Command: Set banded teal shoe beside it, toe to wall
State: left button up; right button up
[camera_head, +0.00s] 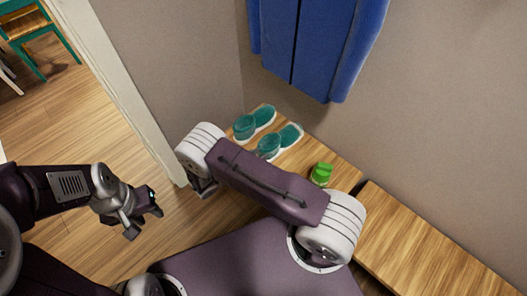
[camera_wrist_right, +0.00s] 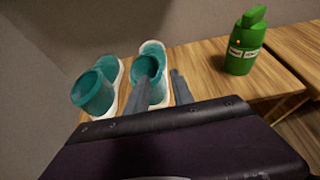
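Two teal shoes with pale soles stand side by side on the wooden bench, toes toward the wall under the blue garment. The left shoe (camera_head: 246,126) also shows in the right wrist view (camera_wrist_right: 93,93). The right shoe (camera_head: 271,144) appears there too (camera_wrist_right: 151,72). I cannot make out a band on either. My right gripper (camera_wrist_right: 160,76) has its fingers apart at the right shoe's near end, one finger overlapping its opening in the picture; contact is unclear. In the head view my right arm hides it. My left gripper (camera_head: 146,217) is open and empty, left of the bench.
A green bottle (camera_head: 321,174) stands on the bench (camera_wrist_right: 203,66), right of the shoes. A blue garment (camera_head: 318,45) hangs on the wall above. A second wooden surface (camera_head: 430,250) lies right. A pale door frame (camera_head: 125,85) stands left. A teal chair (camera_head: 35,35) is far off.

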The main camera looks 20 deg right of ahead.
jog(key=s+r+m+g+y, duration=0.4)
jog(key=s+r+m+y, duration=0.8)
jog(key=m, duration=1)
notch_tip(320, 180, up, 3)
jog(key=shift+s+a+f+m+y, duration=0.1)
jog(key=shift+s+a+m+y, duration=0.3)
jog(key=shift+s, duration=0.7)
